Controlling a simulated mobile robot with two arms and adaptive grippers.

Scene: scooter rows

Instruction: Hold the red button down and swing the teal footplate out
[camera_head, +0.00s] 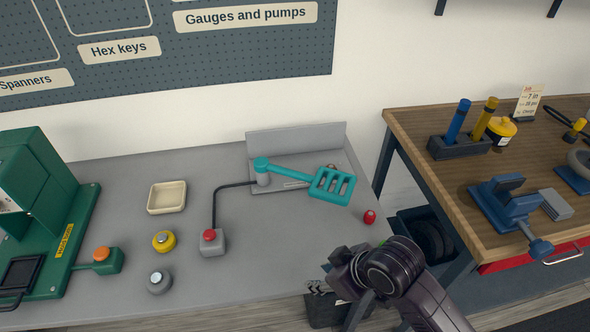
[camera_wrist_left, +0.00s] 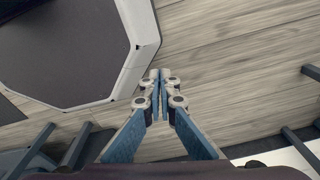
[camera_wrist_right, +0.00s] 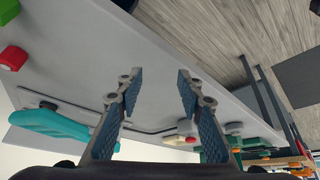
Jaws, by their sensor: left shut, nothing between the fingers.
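The red button (camera_head: 209,235) sits on a small grey box on the bench, joined by a dark cable to the hinge base. The teal footplate (camera_head: 344,197), slotted, lies at the end of a teal arm (camera_head: 290,171) that runs right from a post on a grey base with a backplate. In the right wrist view the teal footplate (camera_wrist_right: 50,127) shows at lower left. My right gripper (camera_wrist_right: 158,85) is open and empty, near the bench's front right edge; its fingers are unclear in the head view. My left gripper (camera_wrist_left: 160,78) is shut and empty above the floor, outside the head view.
A yellow button (camera_head: 164,241), a grey button (camera_head: 159,282), a cream tray (camera_head: 167,197) and a green machine (camera_head: 45,185) stand left. A small red object (camera_head: 369,217) lies near the bench's right edge. A wooden workbench (camera_head: 430,125) with a vise stands right.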

